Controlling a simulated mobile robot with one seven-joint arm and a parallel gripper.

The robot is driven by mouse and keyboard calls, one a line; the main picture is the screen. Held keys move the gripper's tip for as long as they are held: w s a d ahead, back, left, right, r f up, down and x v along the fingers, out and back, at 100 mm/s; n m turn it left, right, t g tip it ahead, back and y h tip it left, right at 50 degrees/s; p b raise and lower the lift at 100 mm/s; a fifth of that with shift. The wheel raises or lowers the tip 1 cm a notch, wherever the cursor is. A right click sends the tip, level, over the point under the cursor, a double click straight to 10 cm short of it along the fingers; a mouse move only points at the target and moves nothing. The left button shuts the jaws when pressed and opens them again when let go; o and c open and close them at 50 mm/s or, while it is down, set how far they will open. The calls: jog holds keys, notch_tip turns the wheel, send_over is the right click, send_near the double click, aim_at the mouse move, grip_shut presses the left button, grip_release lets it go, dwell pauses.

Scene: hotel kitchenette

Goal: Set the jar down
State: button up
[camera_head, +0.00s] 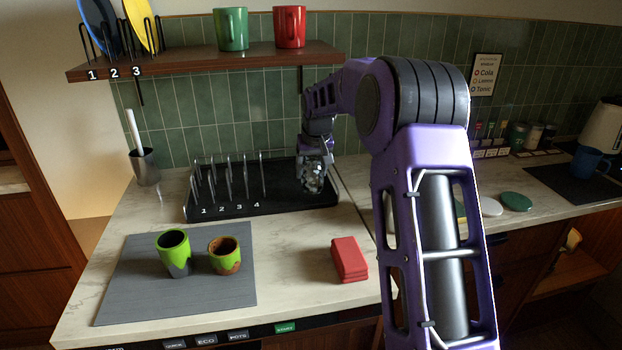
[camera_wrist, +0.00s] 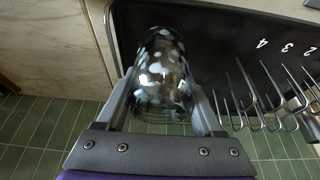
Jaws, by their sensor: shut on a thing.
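The jar is dark, glossy and glass-like with pale spots. It shows in the head view (camera_head: 314,181) and in the wrist view (camera_wrist: 163,66). My gripper (camera_head: 316,158) points down and is shut on the jar, with one finger on each side of it in the wrist view (camera_wrist: 160,100). The jar is at the right part of the black drying rack tray (camera_head: 300,203), to the right of the wire slots numbered 1 to 4. I cannot tell whether its base touches the tray.
Wire dividers (camera_head: 228,178) stand left of the jar. A grey mat (camera_head: 130,290) holds a green cup (camera_head: 174,250) and a green-brown cup (camera_head: 224,258). A red sponge-like block (camera_head: 348,260) lies at the front. A shelf (camera_head: 205,62) with mugs hangs above.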

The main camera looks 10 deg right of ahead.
jog(key=shift+f, duration=1.15)
jog(key=shift+f, duration=0.1)
jog(key=o, duration=1.6)
jog(key=shift+c, duration=0.2)
jog(key=shift+s+r, duration=0.1)
jog(key=shift+r, duration=0.45)
jog(key=v, duration=1.1)
jog(key=shift+p, duration=0.35)
jog(key=shift+s, duration=0.15)
